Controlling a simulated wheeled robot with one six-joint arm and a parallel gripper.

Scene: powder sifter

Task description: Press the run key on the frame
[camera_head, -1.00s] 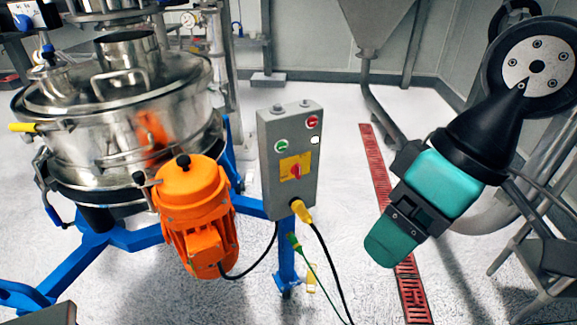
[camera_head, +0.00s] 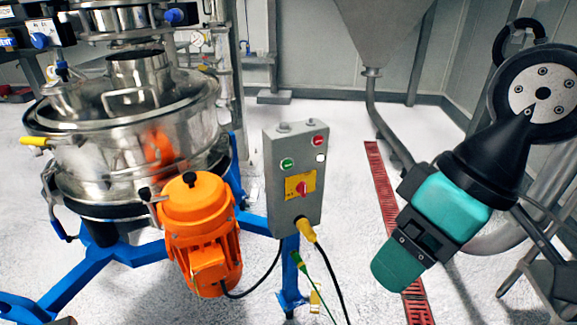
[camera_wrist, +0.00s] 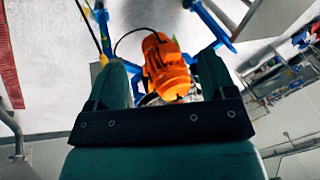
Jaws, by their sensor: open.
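The grey control box (camera_head: 269,190) stands upright on a blue post in the middle of the head view. Its green key (camera_head: 287,164), probably the run key, is at upper left on the front. A red key (camera_head: 318,141) is at upper right, with a white lamp (camera_head: 320,157) below it. My gripper (camera_head: 397,265) is to the right of the box and apart from it, pointing down and left. In the wrist view my gripper (camera_wrist: 162,68) has its two teal fingers spread with nothing held. The keys cannot be made out in the wrist view.
A steel sifter (camera_head: 130,135) with an orange motor (camera_head: 203,245) stands left of the box on a blue frame (camera_head: 85,270). Yellow and green-tipped cables hang below the box. A red floor grate (camera_head: 380,185) runs behind my gripper. A grey hopper (camera_head: 375,30) is at the back.

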